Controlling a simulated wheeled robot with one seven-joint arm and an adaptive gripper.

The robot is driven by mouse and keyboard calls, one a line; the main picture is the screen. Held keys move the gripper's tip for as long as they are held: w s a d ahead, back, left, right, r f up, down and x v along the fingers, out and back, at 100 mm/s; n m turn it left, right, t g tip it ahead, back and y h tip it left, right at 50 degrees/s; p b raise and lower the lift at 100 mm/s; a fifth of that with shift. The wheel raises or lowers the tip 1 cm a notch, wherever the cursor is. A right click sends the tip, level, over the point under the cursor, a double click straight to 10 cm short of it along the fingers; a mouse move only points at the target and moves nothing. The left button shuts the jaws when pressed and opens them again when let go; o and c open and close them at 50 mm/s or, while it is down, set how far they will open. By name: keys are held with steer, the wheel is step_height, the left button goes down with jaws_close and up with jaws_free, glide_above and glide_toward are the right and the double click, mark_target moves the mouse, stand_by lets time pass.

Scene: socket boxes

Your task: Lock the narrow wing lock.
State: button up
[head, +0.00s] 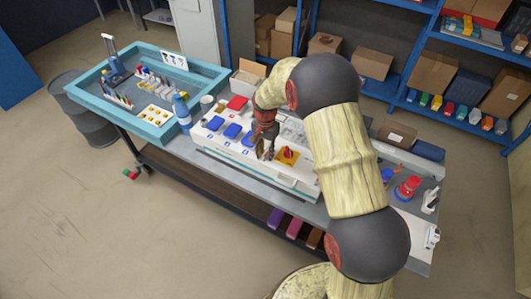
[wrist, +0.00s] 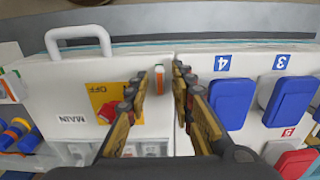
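My gripper (wrist: 160,84) points at the white socket box (wrist: 195,105). Its two fingers are apart with a clear gap. In the head view my gripper (head: 264,151) is over the box beside the yellow plate with a red knob (head: 287,155). The lock cannot be made out there, as my arm and gripper cover much of the box.
Left of the fingers is the MAIN panel with a red knob on a yellow OFF plate (wrist: 107,100) and a white handle (wrist: 78,40). Right are blue socket covers (wrist: 231,103) and a red cover (wrist: 294,163). A blue tray table (head: 98,104) stands left.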

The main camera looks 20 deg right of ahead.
jaws_close()
steer(key=shift+n, duration=0.3)
stand_by(0.3)
steer(key=n, duration=0.3)
steer(key=shift+n, duration=0.3)
steer(key=n, duration=0.3)
steer(key=shift+d+n, duration=0.1)
steer(key=shift+n, duration=0.2)
steer(key=n, duration=0.5)
steer(key=shift+d+n+p, duration=0.1)
steer(key=shift+n+p, duration=0.2)
steer(key=shift+p, duration=0.05)
steer(key=shift+d+n, duration=0.1)
steer(key=shift+n, duration=2.1)
